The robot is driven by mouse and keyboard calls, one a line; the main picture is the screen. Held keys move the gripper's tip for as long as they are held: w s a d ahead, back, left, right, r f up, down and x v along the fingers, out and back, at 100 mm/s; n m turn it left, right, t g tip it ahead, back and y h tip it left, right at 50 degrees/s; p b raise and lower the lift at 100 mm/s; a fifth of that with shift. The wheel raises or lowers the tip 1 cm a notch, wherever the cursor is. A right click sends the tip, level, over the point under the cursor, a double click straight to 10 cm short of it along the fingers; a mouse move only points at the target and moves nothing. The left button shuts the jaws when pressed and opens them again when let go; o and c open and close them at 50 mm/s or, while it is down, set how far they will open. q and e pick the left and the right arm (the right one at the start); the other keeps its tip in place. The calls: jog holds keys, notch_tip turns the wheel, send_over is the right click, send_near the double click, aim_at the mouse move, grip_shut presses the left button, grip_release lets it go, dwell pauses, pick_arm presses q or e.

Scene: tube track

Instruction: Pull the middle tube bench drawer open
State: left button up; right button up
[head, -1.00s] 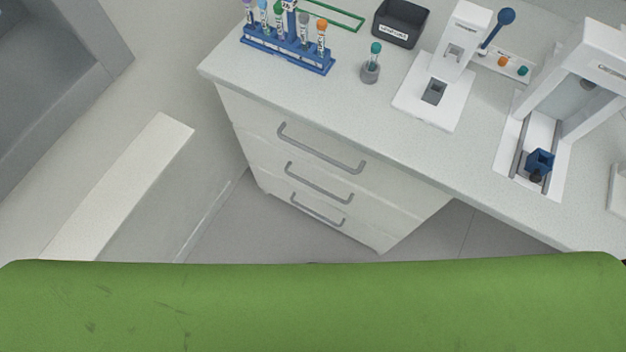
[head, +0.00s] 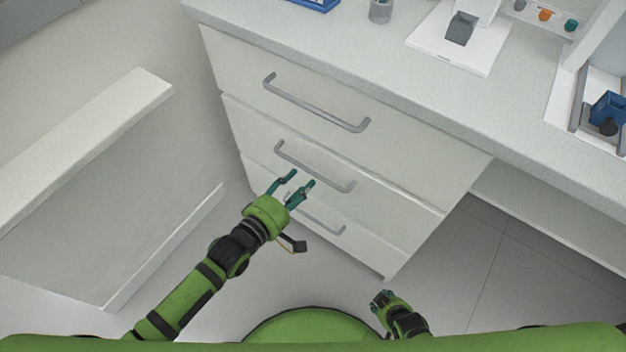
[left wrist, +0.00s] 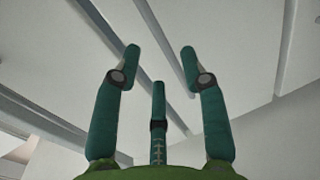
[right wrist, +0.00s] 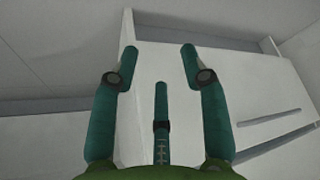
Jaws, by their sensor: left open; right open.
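The bench has a stack of three white drawers, all closed in the head view. The middle drawer (head: 400,205) has a grey bar handle (head: 315,167). My left gripper (head: 299,178) is open and empty, its fingertips close to the middle handle and appearing just below it; whether they touch cannot be told. In the left wrist view the open fingers (left wrist: 160,60) have long grey bars behind them, with nothing held.
The top drawer handle (head: 315,103) is above and the bottom handle (head: 322,216) is partly behind my left gripper. The benchtop (head: 390,70) carries a white device (head: 450,50) and a blue holder (head: 608,112). A pale ledge (head: 80,145) stands at left. Floor (head: 500,270) at right is clear.

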aim_at(311, 172)
pick_arm(q)
jog(key=b+x, duration=0.1)
jog(key=x, duration=0.5)
jog(key=shift+w+d, duration=0.1)
jog(key=shift+w, duration=0.1)
grip_shut()
